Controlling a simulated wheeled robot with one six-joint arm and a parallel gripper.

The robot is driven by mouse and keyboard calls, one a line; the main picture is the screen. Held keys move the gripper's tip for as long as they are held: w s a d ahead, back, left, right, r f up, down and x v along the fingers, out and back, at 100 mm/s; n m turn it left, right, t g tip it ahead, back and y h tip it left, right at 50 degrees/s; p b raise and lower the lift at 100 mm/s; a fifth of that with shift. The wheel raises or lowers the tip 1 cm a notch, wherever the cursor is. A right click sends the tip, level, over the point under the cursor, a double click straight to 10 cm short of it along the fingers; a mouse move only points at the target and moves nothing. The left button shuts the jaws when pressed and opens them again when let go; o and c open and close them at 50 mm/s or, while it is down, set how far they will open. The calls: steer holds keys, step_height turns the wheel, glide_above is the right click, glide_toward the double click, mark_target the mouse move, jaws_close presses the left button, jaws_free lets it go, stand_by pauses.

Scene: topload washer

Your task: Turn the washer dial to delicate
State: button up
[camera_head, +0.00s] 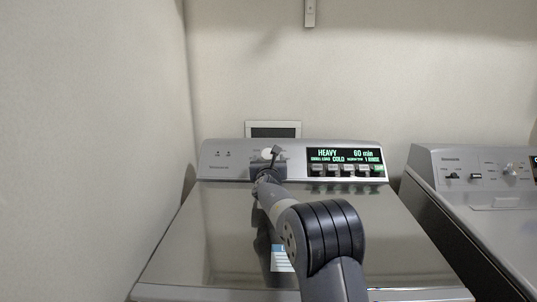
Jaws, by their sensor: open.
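The washer (200,225) stands in the middle of the view with its lid shut. Its display (344,156) reads "HEAVY", "60 min" and "COLD". The dial (267,153) is a pale round shape on the control panel, left of the display. My gripper (270,160) is open at the dial. It covers part of the dial, and I cannot tell whether the fingers touch it. The dial's pointer and any cycle labels around it are hidden or too small to read.
A row of buttons (345,171) lies below the display, right of my gripper. A second appliance (470,195) with its own knobs stands at the right, across a narrow gap. A wall (95,140) is close on the left. The space above the lid is free apart from my arm.

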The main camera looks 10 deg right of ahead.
mark_target(268, 156)
steer(key=shift+w+d+p, duration=0.15)
steer(key=shift+w+p, duration=0.15)
steer(key=shift+w, duration=0.4)
steer(key=shift+w+d+p, duration=0.1)
steer(key=shift+w+p, duration=0.15)
steer(key=shift+w, duration=0.4)
steer(key=c, duration=1)
steer(key=shift+o, duration=0.2)
steer(key=shift+a+r+m+h+p, duration=0.15)
steer(key=shift+m+h+p, duration=0.2)
steer(key=shift+p, duration=0.25)
